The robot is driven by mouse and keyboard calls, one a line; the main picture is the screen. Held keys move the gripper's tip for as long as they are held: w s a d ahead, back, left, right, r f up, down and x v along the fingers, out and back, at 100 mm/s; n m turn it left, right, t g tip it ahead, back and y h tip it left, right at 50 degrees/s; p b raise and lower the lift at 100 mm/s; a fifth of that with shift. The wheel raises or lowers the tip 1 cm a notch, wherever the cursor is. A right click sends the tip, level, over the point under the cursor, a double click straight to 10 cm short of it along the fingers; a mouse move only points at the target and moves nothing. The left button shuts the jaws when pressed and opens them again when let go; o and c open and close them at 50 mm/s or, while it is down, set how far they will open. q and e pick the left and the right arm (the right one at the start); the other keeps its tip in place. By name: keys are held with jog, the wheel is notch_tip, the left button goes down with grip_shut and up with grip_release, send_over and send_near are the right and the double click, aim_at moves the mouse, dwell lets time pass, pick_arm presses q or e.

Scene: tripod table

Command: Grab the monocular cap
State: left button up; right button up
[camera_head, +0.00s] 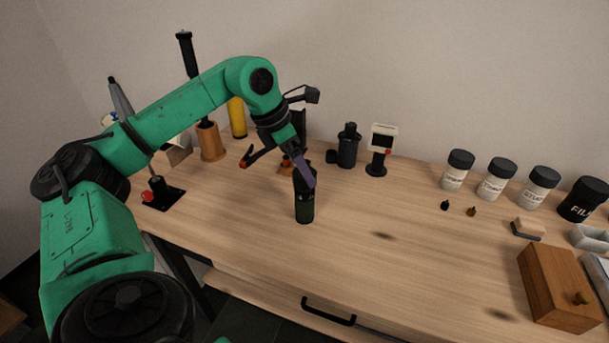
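A dark green upright cylinder (305,209), which looks like the monocular, stands on the wooden table just under my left gripper. Its black upper end, where a cap would sit, is partly hidden by the gripper. My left gripper (305,176) reaches down from the upper left, and a purple-grey finger overlaps the cylinder's top. I cannot tell whether the fingers touch it or how far apart they are. My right gripper is out of view.
Behind stand a dark canister (348,148) and a small white-faced device (383,140). Several black-lidded jars (457,172) line the back right. A wooden box (560,287) sits at the front right. The table's middle is clear right of the cylinder.

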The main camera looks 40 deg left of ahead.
pick_arm(q)
jog(key=shift+x, duration=0.75)
jog(key=shift+r, duration=0.1)
jog(key=c, duration=1.3)
